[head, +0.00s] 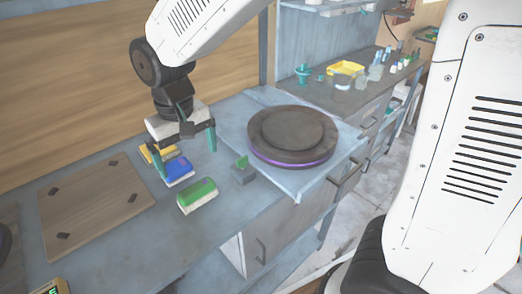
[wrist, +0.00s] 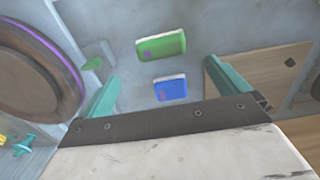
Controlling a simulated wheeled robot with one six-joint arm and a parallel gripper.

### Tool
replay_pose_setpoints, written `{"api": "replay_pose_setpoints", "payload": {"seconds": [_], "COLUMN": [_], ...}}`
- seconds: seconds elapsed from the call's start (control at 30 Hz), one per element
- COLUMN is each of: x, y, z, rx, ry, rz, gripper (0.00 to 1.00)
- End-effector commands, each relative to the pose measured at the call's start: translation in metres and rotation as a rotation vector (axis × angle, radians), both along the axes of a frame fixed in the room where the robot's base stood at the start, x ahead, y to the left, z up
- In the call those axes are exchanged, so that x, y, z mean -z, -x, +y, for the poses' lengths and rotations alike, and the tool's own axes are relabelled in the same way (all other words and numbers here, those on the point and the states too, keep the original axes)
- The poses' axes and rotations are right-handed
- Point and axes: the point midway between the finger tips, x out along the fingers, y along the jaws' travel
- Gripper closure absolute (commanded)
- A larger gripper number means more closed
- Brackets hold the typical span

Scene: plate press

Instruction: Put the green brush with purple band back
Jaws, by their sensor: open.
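A green brush (head: 197,193) with pale bristles lies on the grey counter, nearest the front of the small brush group. In the wrist view the green brush (wrist: 163,44) shows a small purple patch near its left end. A blue brush (head: 179,169) lies just behind it, also seen in the wrist view (wrist: 171,90). A yellow brush (head: 157,153) lies farther back and is partly hidden by a finger. My gripper (head: 188,164) is open, its teal fingers pointing down around the blue brush's area. In the wrist view my gripper (wrist: 161,72) has nothing between its fingers.
A dark round plate (head: 290,135) with a purple rim stands to the right. A small grey block with a green piece (head: 243,170) sits between it and the brushes. A wooden board (head: 92,205) lies at left. Glassware and a yellow tray (head: 346,68) stand at the back.

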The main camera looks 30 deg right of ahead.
Motion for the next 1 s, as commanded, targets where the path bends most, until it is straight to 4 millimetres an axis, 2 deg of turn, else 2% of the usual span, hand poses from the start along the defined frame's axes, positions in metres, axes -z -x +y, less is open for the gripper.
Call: {"api": "replay_pose_setpoints", "payload": {"seconds": [0.13, 0.27, 0.4, 0.5, 0.6, 0.7, 0.8, 1.0], "x": [-0.008, -0.032, -0.06, -0.072, -0.077, -0.078, -0.076, -0.073], "y": [0.003, 0.021, 0.059, 0.093, 0.128, 0.157, 0.178, 0.193], "z": [-0.011, -0.051, -0.109, -0.145, -0.172, -0.191, -0.201, -0.207], "rx": [0.012, 0.054, 0.119, 0.166, 0.209, 0.244, 0.266, 0.283], "ry": [-0.004, -0.012, -0.018, -0.02, -0.02, -0.018, -0.016, -0.013], "rz": [-0.007, -0.026, -0.053, -0.071, -0.088, -0.102, -0.11, -0.115], "gripper": [0.0, 0.0, 0.0, 0.0, 0.0, 0.0, 0.0, 0.0]}}
